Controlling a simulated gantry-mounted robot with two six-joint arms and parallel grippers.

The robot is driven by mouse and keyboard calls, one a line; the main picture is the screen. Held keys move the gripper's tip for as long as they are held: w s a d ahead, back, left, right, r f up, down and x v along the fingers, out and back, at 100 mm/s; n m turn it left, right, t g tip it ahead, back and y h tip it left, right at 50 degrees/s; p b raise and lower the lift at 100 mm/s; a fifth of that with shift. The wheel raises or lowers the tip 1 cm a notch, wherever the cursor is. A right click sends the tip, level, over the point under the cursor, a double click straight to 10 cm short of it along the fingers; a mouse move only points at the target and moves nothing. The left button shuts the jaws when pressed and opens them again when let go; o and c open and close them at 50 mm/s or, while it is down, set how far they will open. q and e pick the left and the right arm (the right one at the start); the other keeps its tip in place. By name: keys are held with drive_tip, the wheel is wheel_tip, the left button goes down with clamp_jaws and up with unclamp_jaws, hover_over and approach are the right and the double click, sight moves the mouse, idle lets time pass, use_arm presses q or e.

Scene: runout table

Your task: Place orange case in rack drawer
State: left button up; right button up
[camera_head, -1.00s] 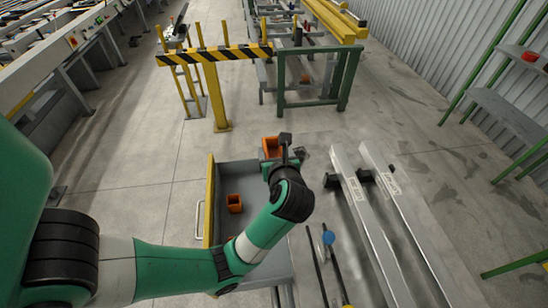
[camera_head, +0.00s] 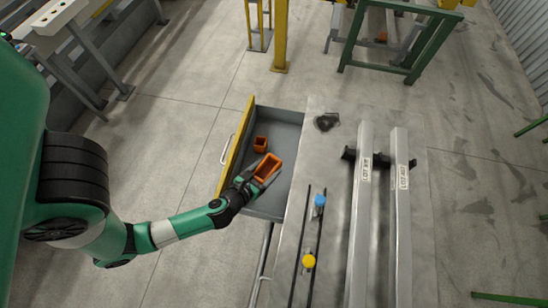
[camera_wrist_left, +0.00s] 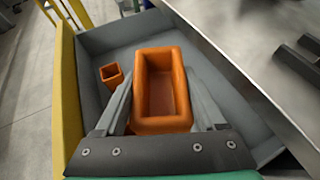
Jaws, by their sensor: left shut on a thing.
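The orange case (camera_head: 267,168), an open-topped rectangular box, is held in my left gripper (camera_head: 255,180). In the left wrist view the case (camera_wrist_left: 162,92) stands between the two grey fingers, which press on its long sides. The grey drawer with a yellow front (camera_head: 237,150) is pulled out to the left of the table, and the case is within its outline. I cannot tell whether the case touches the drawer floor. A smaller orange cup (camera_head: 260,144) stands in the drawer beyond the case. My right gripper is out of view.
The grey table (camera_head: 335,220) borders the drawer on the right. It carries two long metal bars (camera_head: 362,220), dark rods, a blue knob (camera_head: 320,201) and a yellow knob (camera_head: 309,261). A green frame (camera_head: 400,45) stands beyond.

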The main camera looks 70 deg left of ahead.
use_arm(q)
drive_tip(key=w+b+x, duration=0.1)
drive_tip(key=b+x, duration=0.1)
drive_tip(key=x, duration=0.8)
drive_tip(key=b, duration=0.4)
hover_over(290, 162)
drive_tip(key=s, duration=0.1)
wheel_tip(290, 162, down, 4)
drive_tip(key=shift+d+f, duration=0.1)
drive_tip(key=shift+f, duration=0.05)
drive_tip(key=shift+w, duration=0.15)
drive_tip(key=f+b, duration=0.2)
drive_tip(key=f, duration=0.1)
drive_tip(key=f+b, duration=0.1)
drive_tip(key=b, duration=0.1)
drive_tip(key=shift+w+a+f, duration=0.25)
drive_tip(key=shift+w+a, duration=0.05)
drive_tip(key=shift+w, duration=0.05)
drive_tip(key=shift+s+r+p, duration=0.1)
drive_tip(key=shift+r+p, duration=0.1)
drive_tip(key=shift+p, duration=0.1)
drive_tip(key=shift+f, duration=0.15)
drive_tip(key=o, duration=1.4)
drive_tip(key=shift+o, duration=0.2)
